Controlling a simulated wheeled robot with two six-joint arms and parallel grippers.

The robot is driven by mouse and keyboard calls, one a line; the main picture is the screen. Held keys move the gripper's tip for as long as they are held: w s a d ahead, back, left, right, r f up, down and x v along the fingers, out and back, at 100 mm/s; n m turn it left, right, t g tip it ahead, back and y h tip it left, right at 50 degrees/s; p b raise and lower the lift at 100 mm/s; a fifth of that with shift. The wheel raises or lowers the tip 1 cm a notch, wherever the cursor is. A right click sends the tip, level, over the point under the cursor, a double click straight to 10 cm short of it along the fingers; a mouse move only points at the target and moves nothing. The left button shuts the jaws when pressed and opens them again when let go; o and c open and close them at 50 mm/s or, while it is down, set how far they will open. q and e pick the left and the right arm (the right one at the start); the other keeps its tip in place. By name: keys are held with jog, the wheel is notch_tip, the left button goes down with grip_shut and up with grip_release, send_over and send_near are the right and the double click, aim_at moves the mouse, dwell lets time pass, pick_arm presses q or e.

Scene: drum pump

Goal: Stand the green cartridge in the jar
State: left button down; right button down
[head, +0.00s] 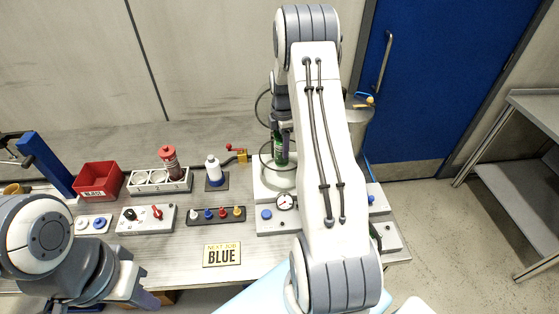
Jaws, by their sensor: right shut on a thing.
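The green cartridge (281,150) is upright at the pump station, left of my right forearm. My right gripper (284,127) is at its top and shut on it; the fingers are small and partly hidden by my arm. Thin curved outlines around the cartridge look like a clear jar (264,160) on the pale station base. I cannot tell whether the cartridge's lower end is inside the jar or in front of it, or whether it touches the bottom. My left gripper (146,299) is low at the front left, away from these things; its jaw opening is unclear.
A red reject bin (99,181), a white rack (158,181) with a dark red-capped cartridge, a white and blue bottle (214,171) and a peg strip (216,215) stand left. A sign (222,254) reads BLUE. A gauge (285,201) is beside my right arm. The front-left bench has bare patches.

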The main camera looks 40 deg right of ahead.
aim_at(282, 159)
notch_tip(282, 159, down, 2)
jog(key=shift+w, duration=0.1)
notch_tip(282, 159, down, 4)
jog(key=shift+f+p, duration=0.1)
jog(key=shift+p, duration=0.95)
jog(key=shift+f, duration=0.2)
jog(key=shift+c, duration=0.8)
grip_release()
